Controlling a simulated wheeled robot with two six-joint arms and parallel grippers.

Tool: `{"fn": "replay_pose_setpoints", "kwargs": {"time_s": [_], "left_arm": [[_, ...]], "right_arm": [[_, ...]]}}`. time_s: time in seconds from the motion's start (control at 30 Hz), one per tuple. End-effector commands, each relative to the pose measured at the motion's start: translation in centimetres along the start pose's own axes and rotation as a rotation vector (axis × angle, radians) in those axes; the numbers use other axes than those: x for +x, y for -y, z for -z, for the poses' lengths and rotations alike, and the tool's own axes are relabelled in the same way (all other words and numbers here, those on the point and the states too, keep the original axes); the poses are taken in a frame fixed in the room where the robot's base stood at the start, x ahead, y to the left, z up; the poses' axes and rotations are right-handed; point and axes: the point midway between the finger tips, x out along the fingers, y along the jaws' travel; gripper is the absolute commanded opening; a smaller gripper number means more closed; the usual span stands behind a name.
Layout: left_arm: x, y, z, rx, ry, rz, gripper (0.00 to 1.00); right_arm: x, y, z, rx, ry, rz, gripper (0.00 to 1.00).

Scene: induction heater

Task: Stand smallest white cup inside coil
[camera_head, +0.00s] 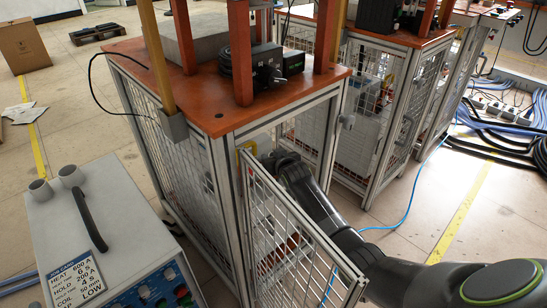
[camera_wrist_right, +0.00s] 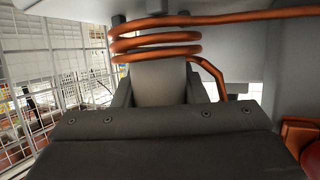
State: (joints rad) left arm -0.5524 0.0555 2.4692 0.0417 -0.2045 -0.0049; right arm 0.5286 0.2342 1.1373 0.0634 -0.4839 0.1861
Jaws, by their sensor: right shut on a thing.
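In the right wrist view, a pale grey-white cup (camera_wrist_right: 160,84) stands upright between the dark fingers of my right gripper (camera_wrist_right: 160,92), which is shut on it. The orange copper coil (camera_wrist_right: 155,42), with several turns, is just above the cup. The cup's top meets the lowest turn in the picture; I cannot tell whether it is inside the coil. In the head view my right gripper (camera_head: 276,160) reaches into the caged stand (camera_head: 221,122), and its tips, cup and coil are hidden there. My left gripper is not in view.
An open mesh door (camera_head: 295,240) stands beside my right arm. Two pale open cylinders (camera_head: 40,189) stand on the grey control box (camera_head: 105,225) at left. A second caged stand (camera_head: 385,120) is behind. A blue cable (camera_head: 408,205) lies on the floor at right.

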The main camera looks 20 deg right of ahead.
Motion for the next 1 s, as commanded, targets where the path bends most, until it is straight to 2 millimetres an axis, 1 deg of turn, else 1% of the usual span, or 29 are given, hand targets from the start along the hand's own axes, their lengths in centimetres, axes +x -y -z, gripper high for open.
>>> {"fn": "replay_pose_setpoints", "kwargs": {"time_s": [0.03, 0.33, 0.6, 1.0], "left_arm": [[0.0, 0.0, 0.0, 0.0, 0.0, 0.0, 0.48], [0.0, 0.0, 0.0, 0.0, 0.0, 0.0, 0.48], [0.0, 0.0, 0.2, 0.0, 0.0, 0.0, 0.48], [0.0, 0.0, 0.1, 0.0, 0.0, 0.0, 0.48]], "right_arm": [[0.0, 0.0, -0.6, 0.002, 0.013, -0.001, 0.1], [0.0, 0.0, -0.9, 0.003, 0.018, -0.001, 0.1], [0.1, 0.0, -1.6, 0.004, 0.024, -0.002, 0.1], [0.1, 0.1, -1.7, 0.006, 0.024, 0.0, 0.1]]}}
